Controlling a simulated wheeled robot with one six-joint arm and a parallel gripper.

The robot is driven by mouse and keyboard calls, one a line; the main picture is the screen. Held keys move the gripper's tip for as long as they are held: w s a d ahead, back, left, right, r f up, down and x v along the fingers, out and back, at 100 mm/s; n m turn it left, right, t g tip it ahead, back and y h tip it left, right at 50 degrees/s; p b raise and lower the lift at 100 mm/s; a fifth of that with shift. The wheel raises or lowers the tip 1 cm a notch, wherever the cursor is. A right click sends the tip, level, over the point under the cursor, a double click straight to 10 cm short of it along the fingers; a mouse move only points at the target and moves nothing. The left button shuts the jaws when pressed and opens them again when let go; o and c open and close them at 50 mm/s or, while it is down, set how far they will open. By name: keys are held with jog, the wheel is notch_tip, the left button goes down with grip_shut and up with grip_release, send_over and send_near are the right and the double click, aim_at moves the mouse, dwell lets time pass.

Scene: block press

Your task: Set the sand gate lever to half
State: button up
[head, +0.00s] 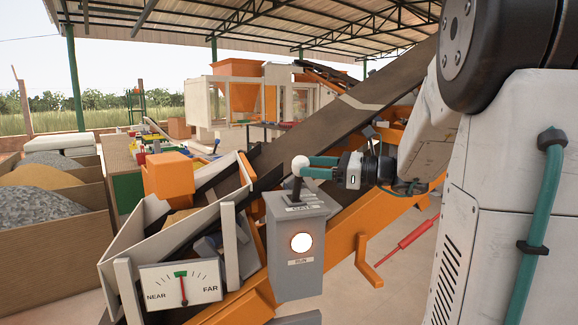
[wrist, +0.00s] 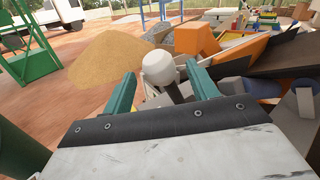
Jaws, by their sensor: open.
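The gate lever stands on top of a grey control box (head: 297,250) labelled GATE, with a white ball knob (head: 300,166) on a dark stem. My gripper (head: 312,166) is at the knob in the head view, its green fingers level with it. In the wrist view the white knob (wrist: 158,67) sits between the tips of the two open green fingers, with a gap on each side. A dial (head: 181,287) marked NEAR and FAR has its red needle pointing near the middle, by a green mark. The lever's lower stem is partly hidden in the wrist view.
A white-sided hopper (head: 160,240) with an orange block stands left of the box. A lit round RUN button (head: 301,242) is on the box front. A dark conveyor belt (head: 330,120) slopes up behind my gripper. Bays of sand and gravel (head: 40,177) lie at far left.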

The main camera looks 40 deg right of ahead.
jog(key=x, duration=0.6)
